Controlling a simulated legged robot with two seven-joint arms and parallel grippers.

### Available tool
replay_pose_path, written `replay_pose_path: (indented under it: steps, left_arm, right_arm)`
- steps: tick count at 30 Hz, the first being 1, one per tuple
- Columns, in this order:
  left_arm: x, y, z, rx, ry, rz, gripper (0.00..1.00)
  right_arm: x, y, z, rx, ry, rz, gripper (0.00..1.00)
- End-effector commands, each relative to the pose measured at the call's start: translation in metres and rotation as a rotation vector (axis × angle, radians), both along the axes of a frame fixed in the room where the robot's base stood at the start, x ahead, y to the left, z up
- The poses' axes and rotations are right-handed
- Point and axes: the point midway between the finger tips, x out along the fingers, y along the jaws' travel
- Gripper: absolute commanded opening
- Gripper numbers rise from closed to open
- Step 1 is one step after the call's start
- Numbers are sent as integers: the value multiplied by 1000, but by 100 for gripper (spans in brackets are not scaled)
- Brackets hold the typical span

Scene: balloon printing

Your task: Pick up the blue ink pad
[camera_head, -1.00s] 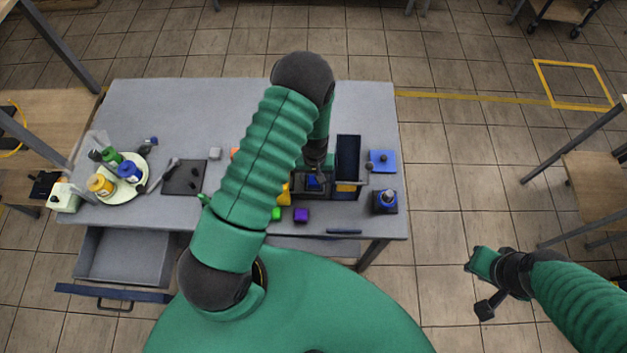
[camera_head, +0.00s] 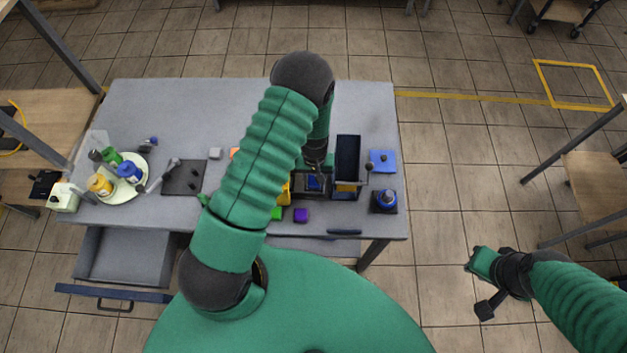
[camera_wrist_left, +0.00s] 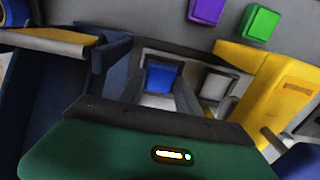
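The blue ink pad (camera_head: 314,182) sits in a dark tray on the table, left of a tall navy box. In the left wrist view, the blue pad (camera_wrist_left: 163,77) shows in a grey frame just beyond my green gripper body. My left gripper (camera_head: 317,162) is close above and behind the pad in the head view.
The navy box (camera_head: 347,160) stands close on the right of the tray. The table's back (camera_head: 200,105) is clear.

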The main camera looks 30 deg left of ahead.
Motion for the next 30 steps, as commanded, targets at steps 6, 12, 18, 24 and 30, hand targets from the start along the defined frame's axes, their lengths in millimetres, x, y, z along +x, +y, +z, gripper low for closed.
replay_pose_path:
  steps: [6,12,18,24,30]
  left_arm:
    - [0,0,0,0,0,0,10]
    - [0,0,0,0,0,0,10]
    - [0,0,5,0,0,0,10]
    - [0,0,10,0,0,-1,10]
    - [0,0,13,0,0,-1,10]
  right_arm:
    - [0,0,0,0,0,0,20]
    - [0,0,0,0,0,0,20]
    - [0,0,4,0,0,0,20]
    - [0,0,7,0,0,0,20]
    - [0,0,9,0,0,0,20]
